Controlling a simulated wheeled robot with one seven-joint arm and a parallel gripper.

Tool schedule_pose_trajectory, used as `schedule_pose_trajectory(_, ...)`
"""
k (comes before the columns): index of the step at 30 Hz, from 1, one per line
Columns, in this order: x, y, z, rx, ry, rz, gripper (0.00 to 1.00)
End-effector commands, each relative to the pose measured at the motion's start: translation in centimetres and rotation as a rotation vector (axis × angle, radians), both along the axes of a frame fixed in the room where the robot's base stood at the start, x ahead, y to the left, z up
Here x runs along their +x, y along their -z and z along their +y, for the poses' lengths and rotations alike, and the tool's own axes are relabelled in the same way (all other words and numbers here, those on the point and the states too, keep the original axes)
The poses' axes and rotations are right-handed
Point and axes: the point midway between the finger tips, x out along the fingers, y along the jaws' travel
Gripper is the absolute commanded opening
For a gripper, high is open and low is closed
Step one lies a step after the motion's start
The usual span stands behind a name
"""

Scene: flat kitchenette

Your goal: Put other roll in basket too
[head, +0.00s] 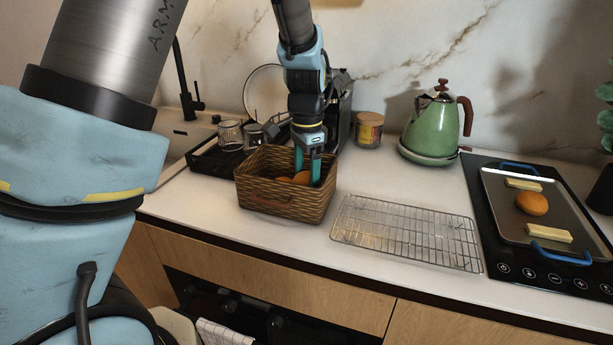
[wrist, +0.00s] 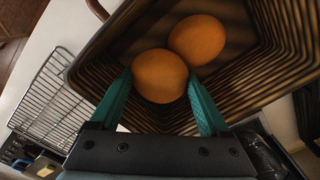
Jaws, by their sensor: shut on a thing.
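The wicker basket (head: 285,201) stands on the counter left of the wire rack. My gripper (head: 308,175) reaches down into it from above. In the wrist view, my gripper (wrist: 160,95) is shut on one orange-brown roll (wrist: 160,76), with a teal finger on each side of it. A second roll (wrist: 197,40) lies in the basket (wrist: 262,85), close beside the held one. The head view shows the rolls (head: 300,178) only partly, behind the basket's front wall. Another roll (head: 532,203) lies on the tray (head: 565,215) on the cooktop, between two pale yellow sticks.
The empty wire rack (head: 405,233) lies right of the basket. A green kettle (head: 436,125) and a lidded jar (head: 369,130) stand behind. A black dish rack with glasses (head: 230,135) is at the left. The tray has blue handles (head: 560,252).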

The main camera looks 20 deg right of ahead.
Motion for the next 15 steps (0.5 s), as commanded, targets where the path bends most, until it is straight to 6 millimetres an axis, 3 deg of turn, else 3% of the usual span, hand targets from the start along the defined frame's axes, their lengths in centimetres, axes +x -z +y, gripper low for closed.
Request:
schedule_pose_trajectory(11,0.01,1.18,0.01,0.000,-0.001,0.000,0.25)
schedule_pose_trajectory(12,0.00,1.08,0.00,0.000,-0.001,0.000,0.83)
schedule_pose_trajectory(15,0.00,1.06,0.00,0.000,-0.001,0.000,0.94)
